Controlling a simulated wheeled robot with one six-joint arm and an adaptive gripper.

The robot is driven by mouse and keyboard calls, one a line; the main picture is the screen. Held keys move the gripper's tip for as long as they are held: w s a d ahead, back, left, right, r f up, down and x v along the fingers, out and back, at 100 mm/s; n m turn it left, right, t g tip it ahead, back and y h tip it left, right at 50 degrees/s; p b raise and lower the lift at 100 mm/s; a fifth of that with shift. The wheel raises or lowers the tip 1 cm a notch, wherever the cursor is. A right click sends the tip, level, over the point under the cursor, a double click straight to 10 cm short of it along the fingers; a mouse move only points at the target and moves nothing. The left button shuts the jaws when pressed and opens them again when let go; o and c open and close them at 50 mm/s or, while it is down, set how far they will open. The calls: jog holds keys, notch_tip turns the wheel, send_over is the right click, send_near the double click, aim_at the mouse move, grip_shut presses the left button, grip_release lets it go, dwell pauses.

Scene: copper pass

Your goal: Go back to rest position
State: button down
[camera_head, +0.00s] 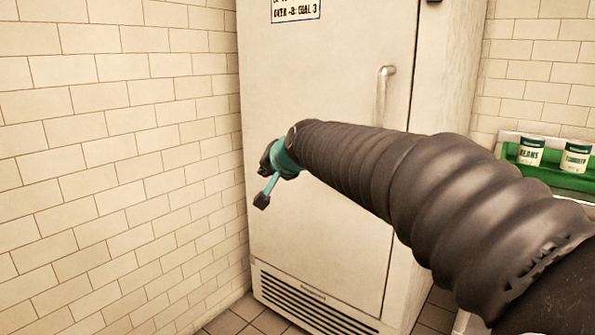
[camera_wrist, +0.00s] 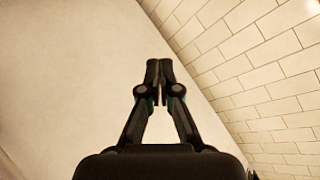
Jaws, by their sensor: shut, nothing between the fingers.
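My gripper (camera_wrist: 159,68) is shut and empty in the wrist view, with its two dark fingertips together. In the head view my gripper (camera_head: 262,199) hangs at the end of my dark ribbed arm, which reaches from the lower right to the left. It shows there in front of the left side of a tall cream fridge door. Whether it touches the door cannot be told. Part of the gripper is hidden behind its own teal wrist.
The cream fridge (camera_head: 330,60) stands shut, with a vertical handle (camera_head: 383,95) and a vent at its foot. A tiled wall (camera_head: 110,150) is close on the left. At the right a green tray (camera_head: 550,173) holds two labelled cans (camera_head: 575,157). Tiled floor shows below.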

jog(key=s+d+f+g+h, duration=0.1)
jog(key=s+d+f+h, duration=0.1)
jog(key=s+d+f, duration=0.4)
jog(key=s+d+f+n+g+h, duration=0.1)
jog(key=s+d+f, duration=0.5)
jog(key=s, duration=1.1)
jog(key=s+d+f+n+g+h, duration=0.1)
jog(key=s+d+f+g+h, duration=0.1)
jog(key=s+d+f, duration=0.4)
jog(key=s+d+g, duration=0.1)
jog(key=s+d, duration=0.3)
jog(key=s, duration=0.2)
jog(key=shift+d+f+h+p, duration=0.3)
jog(key=shift+f+p, duration=0.1)
